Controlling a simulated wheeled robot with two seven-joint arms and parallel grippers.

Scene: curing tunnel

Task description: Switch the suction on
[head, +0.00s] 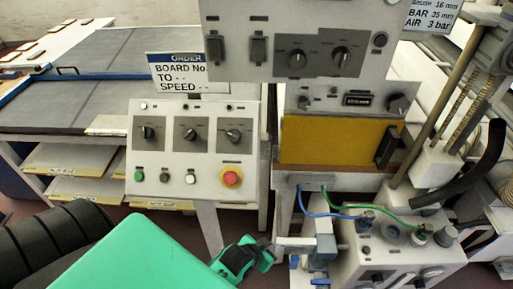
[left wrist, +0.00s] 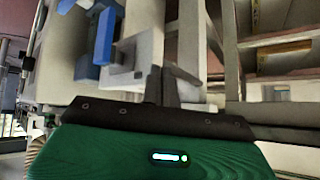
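No switch in view carries a label for suction that I can read. A control box (head: 373,255) with knobs, small switches and hose fittings stands at the lower right in the head view. A blue lever (head: 320,282) sits on a pale fitting at its left side; blue parts also show in the left wrist view (left wrist: 105,38). My left gripper (head: 272,245) is just left of this fitting, its fingers together and nothing seen between them. Its dark fingers show in the left wrist view (left wrist: 172,88) close to a pale block; contact cannot be told. My right gripper is not in view.
A sloped panel (head: 170,108) with three dials and a red emergency button (head: 231,177) stands left of centre. A taller panel (head: 270,60) hangs above a yellow plate (head: 335,140). Blue and green hoses (head: 385,221) run to the control box. A black hose (head: 485,160) curves at right.

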